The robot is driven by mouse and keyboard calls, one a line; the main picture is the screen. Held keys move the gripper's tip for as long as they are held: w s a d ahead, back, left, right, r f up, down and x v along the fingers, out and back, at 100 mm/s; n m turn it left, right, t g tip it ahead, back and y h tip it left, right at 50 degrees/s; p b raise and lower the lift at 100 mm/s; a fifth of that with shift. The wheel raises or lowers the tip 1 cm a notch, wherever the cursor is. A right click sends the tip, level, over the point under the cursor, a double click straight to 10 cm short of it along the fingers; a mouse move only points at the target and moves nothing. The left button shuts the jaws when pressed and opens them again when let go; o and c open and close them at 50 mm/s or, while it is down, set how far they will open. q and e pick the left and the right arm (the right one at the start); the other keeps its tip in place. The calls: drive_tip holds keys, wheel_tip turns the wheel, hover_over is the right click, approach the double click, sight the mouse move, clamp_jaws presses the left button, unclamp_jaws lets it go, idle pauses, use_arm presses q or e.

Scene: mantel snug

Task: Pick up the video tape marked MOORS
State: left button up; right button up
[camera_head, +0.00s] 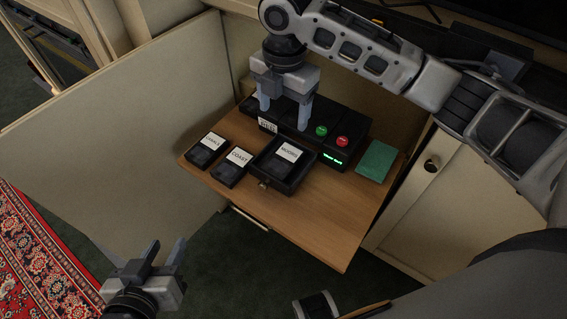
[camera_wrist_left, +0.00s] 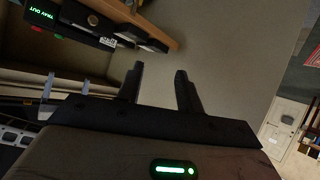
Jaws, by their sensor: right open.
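The black video tape with the white label MOORS (camera_head: 287,168) lies in the pulled-out black tray (camera_head: 265,183) of a black machine (camera_head: 349,133), on a wooden shelf. My right gripper (camera_head: 285,112) is open, above and behind the MOORS tape, over the machine's left part. A label partly shows beneath its left finger. My left gripper (camera_head: 165,254) is open and empty, low at the left, well away from the shelf. Its fingers also show apart in the left wrist view (camera_wrist_left: 158,76), with nothing between them.
Tapes labelled DALES (camera_head: 206,152) and COAST (camera_head: 231,170) lie left of the tray. The machine has a green button (camera_head: 321,131), a red button (camera_head: 342,141) and a lit green display. A green flat item (camera_head: 377,161) lies at the right. The shelf's front is clear.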

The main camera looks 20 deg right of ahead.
drive_tip(key=b, duration=0.2)
hover_over(284, 159)
wheel_tip(284, 159, down, 10)
drive_tip(key=shift+r, duration=0.2)
drive_tip(key=shift+f, duration=0.4)
wheel_tip(284, 159, down, 5)
drive_tip(key=shift+r+b, duration=0.1)
drive_tip(key=shift+b, duration=0.4)
use_arm(q)
drive_tip(key=shift+s+d+f, duration=0.1)
drive_tip(key=shift+f, duration=0.55)
use_arm(e)
drive_tip(key=c, duration=0.8)
